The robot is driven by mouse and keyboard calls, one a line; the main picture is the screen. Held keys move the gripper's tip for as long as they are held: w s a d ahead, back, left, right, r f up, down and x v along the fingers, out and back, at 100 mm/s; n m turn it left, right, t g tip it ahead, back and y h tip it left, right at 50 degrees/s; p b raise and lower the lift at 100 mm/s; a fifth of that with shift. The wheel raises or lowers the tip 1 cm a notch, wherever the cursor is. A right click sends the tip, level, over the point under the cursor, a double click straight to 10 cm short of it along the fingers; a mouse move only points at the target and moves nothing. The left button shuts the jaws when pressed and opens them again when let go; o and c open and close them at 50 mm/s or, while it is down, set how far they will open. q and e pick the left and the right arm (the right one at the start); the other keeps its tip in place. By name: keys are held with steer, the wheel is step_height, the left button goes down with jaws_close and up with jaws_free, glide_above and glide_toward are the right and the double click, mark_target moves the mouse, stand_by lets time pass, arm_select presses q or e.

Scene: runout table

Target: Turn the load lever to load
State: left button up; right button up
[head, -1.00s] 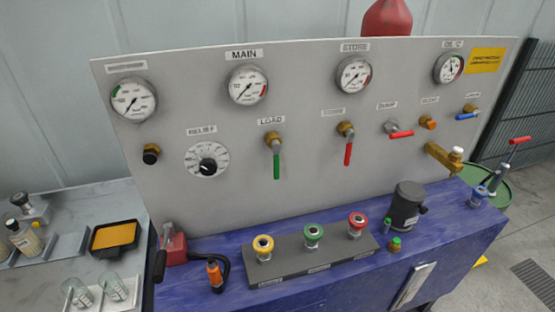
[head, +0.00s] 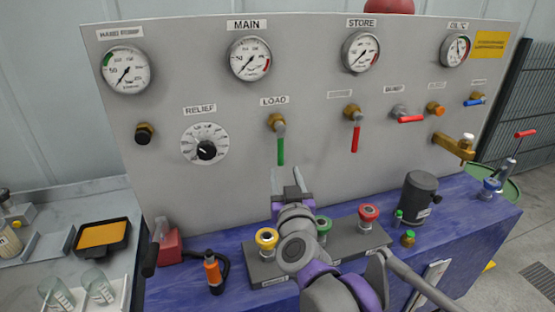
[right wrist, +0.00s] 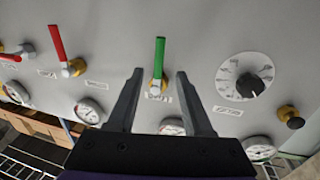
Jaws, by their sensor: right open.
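The load lever (head: 281,150) has a green handle hanging straight down from its brass valve (head: 277,122), under the LOAD label on the grey panel. In the right wrist view, which is upside down, the green handle (right wrist: 160,58) stands between the two finger lines, beyond the tips. My right gripper (head: 287,178) is below the lever in the head view, with its fingers pointing at the panel. It is open and empty, apart from the lever. It also shows in the right wrist view (right wrist: 159,74). My left gripper is out of view.
A red-handled lever (head: 355,138) hangs to the right of the load lever and the relief dial (head: 205,145) is to the left. Yellow, green and red knobs stand on a dark block (head: 265,275) under my right arm. A black cylinder (head: 417,196) stands at right.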

mark_target(281, 156)
steer(key=w, duration=0.6)
steer(key=w+a, duration=0.1)
steer(key=w, duration=0.3)
jaws_close()
stand_by(1.2)
